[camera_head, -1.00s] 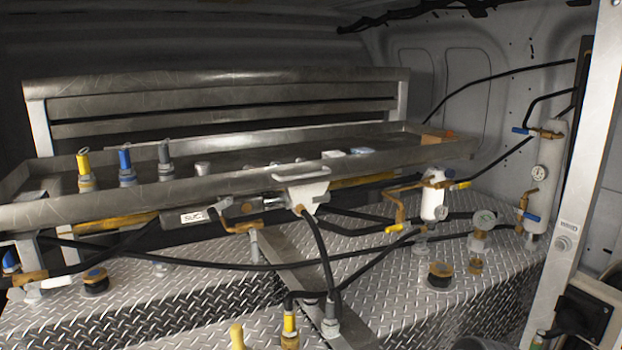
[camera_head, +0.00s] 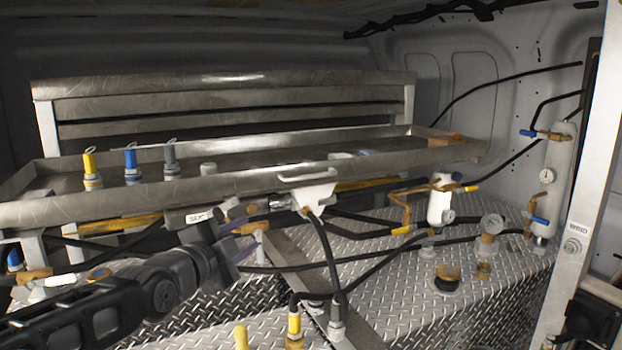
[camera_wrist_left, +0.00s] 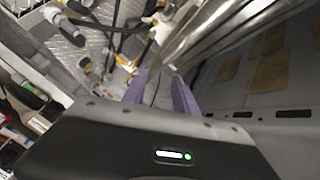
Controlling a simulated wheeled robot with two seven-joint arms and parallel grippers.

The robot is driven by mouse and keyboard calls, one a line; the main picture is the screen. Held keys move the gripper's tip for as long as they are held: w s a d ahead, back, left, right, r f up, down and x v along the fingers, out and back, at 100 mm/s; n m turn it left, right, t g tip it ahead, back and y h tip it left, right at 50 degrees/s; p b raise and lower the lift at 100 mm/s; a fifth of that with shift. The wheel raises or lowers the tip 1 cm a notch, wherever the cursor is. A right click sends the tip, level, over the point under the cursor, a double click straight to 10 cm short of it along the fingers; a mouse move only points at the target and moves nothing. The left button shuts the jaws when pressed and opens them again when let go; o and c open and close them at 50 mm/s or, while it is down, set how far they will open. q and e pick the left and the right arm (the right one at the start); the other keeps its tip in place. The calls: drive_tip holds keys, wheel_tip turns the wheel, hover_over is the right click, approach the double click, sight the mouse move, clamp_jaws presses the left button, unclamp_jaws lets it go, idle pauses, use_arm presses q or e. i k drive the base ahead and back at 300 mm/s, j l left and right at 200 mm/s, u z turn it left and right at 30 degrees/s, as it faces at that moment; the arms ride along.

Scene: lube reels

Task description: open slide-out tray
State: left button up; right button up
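The slide-out tray (camera_head: 130,199) is a long grey metal tray across the head view, with a low front wall. Its pale handle (camera_head: 308,176) sits on that front wall, right of centre. My left gripper (camera_head: 251,237) comes in from the left, below the tray's front wall. It is lower and left of the handle, apart from it. In the left wrist view its two purple fingers (camera_wrist_left: 163,78) are spread with a gap and nothing held between them. My right gripper is not in view.
Yellow (camera_head: 91,168), blue (camera_head: 131,163) and grey fittings stand along the tray. A white bracket (camera_head: 313,198) with a black hose hangs below the handle.

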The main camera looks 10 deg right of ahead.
sight(207, 169)
drive_tip(key=i+l, duration=0.7)
drive_tip(key=i, duration=0.2)
